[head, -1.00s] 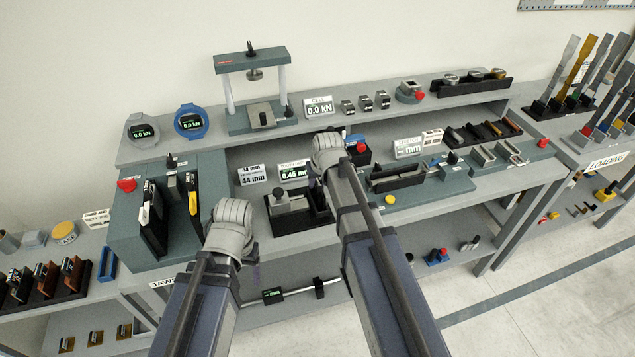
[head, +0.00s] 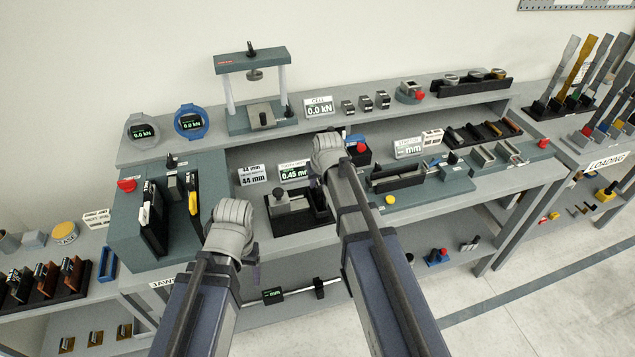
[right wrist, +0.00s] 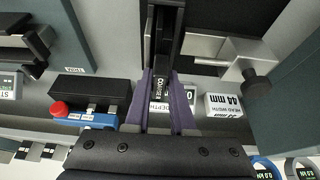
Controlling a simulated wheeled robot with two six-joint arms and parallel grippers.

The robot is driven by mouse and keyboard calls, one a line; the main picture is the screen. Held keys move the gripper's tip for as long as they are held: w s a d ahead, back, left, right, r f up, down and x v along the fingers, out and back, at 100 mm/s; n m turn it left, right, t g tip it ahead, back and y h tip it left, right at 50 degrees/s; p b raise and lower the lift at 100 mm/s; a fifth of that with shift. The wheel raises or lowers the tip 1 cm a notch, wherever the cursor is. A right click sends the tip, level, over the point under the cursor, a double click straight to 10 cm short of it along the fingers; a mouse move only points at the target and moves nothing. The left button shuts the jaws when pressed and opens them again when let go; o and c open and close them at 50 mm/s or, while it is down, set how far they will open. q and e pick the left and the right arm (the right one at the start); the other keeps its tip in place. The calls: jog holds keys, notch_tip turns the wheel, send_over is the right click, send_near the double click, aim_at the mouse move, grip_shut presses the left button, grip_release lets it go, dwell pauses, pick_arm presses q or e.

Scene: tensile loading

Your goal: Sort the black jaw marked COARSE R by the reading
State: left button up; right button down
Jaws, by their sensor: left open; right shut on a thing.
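A black jaw lettered COARSE (right wrist: 162,35) stands lengthwise between the purple fingers of my right gripper (right wrist: 161,85) in the right wrist view. My right gripper is shut on it; the letter after COARSE is not clear. In the head view my right wrist (head: 328,155) hides the jaw and fingers, beside a black gauge base with a grey block (head: 283,200). A depth display (head: 293,172) behind it reads 0.45 mm. A width sign (head: 251,175) reads 44 mm. My left gripper (head: 252,272) is open, low in front of the bench, mostly hidden by its wrist.
A teal fixture with upright black plates (head: 152,222) and a red button (head: 127,185) stands at left. Racks of jaws (head: 45,280) lie further left. A teal station (head: 415,182) is at right. A press (head: 252,90) stands on the upper shelf. Floor at lower right is clear.

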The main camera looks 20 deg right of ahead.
dwell(0.6)
jog(key=c, duration=0.7)
grip_release()
